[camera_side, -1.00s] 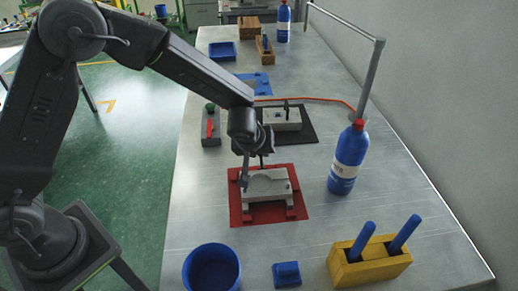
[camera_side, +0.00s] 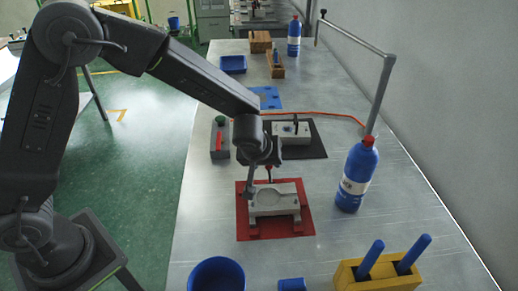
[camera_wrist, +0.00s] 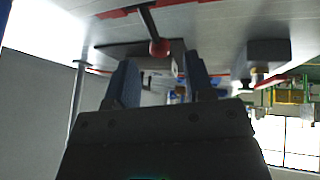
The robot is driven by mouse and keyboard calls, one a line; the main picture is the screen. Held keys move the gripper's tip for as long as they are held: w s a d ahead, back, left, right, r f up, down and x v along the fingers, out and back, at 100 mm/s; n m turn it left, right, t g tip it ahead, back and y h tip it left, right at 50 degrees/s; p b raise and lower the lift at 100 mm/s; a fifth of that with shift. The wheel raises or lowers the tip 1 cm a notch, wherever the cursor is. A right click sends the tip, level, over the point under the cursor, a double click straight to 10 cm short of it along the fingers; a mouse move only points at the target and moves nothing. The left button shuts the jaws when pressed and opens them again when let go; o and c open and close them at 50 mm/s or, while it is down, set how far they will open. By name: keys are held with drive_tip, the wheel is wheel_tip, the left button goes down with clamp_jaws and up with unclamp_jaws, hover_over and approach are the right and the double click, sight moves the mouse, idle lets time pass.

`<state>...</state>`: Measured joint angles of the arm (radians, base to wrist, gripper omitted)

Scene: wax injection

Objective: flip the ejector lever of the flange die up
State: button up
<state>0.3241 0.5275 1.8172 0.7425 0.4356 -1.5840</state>
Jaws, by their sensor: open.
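The grey die (camera_side: 274,204) with a round recess on top, which I take for the flange die, sits on a red mat (camera_side: 243,227). My gripper (camera_side: 262,178) hangs just over its back edge in the side view. In the wrist view my gripper (camera_wrist: 160,78) is open, with its two dark fingers apart and nothing held between them. A thin dark lever with a red knob (camera_wrist: 158,47) shows just beyond the fingertips, roughly in line with the gap. I cannot tell whether a finger touches it. In the side view the lever is mostly hidden by my wrist.
A second grey die (camera_side: 292,133) stands on a black mat behind. A grey box (camera_side: 219,138) with a red lever is left of it. A blue bottle (camera_side: 357,176) stands right of the red mat. A yellow holder (camera_side: 382,272) and blue bowl (camera_side: 217,275) are in front.

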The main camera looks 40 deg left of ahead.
drive_tip(key=v, duration=1.1)
drive_tip(key=shift+r, duration=0.1)
drive_tip(key=s+a+r+m, duration=0.3)
drive_tip(key=s+a+r, duration=0.1)
drive_tip(key=s, duration=0.6)
drive_tip(key=s+a+r+m+h, duration=0.1)
drive_tip(key=s+a+r+m, duration=0.3)
drive_tip(key=s, duration=0.6)
drive_tip(key=a, duration=0.2)
drive_tip(key=shift+s+a+r+h, duration=0.25)
drive_tip(key=shift+a+r+h, duration=0.05)
drive_tip(key=shift+a+r, duration=0.1)
